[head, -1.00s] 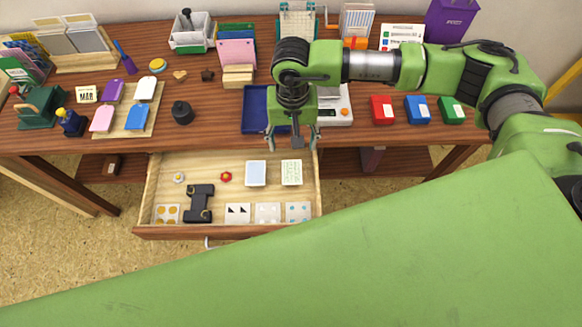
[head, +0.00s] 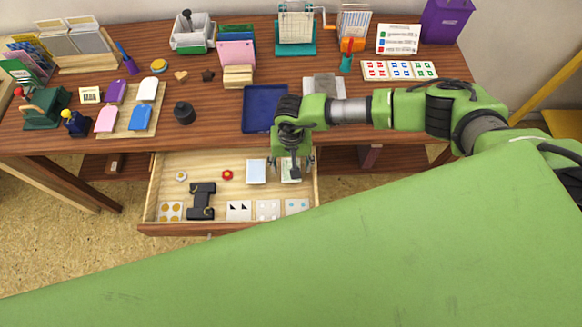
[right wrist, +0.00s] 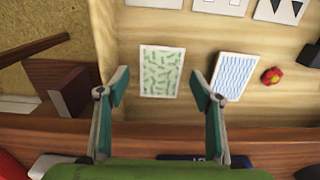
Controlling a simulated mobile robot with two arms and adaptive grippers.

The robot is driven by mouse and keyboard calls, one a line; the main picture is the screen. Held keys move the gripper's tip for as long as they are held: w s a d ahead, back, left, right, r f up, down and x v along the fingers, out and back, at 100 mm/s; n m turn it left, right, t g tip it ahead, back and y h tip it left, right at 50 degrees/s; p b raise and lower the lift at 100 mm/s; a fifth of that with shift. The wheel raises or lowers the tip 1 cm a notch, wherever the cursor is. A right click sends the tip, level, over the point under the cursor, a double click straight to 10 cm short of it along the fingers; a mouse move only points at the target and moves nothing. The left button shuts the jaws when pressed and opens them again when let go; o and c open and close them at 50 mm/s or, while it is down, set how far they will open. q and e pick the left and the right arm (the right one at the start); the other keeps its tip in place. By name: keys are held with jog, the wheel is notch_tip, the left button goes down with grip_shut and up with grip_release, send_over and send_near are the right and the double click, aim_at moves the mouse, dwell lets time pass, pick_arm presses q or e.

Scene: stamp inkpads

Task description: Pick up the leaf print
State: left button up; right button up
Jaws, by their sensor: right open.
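The leaf print, a white card with green leaf marks, lies in the open drawer; it shows fully in the right wrist view (right wrist: 161,72). In the head view it is mostly hidden under my right gripper (head: 292,165). That gripper is open and empty, pointing down over the drawer. In the right wrist view its two fingers (right wrist: 160,90) stand to either side of the leaf print, apart from it. My left gripper is not in view.
A blue wave print (right wrist: 235,75) lies close beside the right finger in the wrist view. The drawer (head: 225,157) also holds a red flower (head: 227,175), a black punch-like tool (head: 201,201) and several cards. The desk edge runs just behind the drawer.

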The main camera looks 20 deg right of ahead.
jog(key=shift+f+b, duration=0.25)
jog(key=shift+b, duration=0.25)
dwell(0.5)
jog(key=shift+c, duration=0.4)
jog(key=c, duration=0.7)
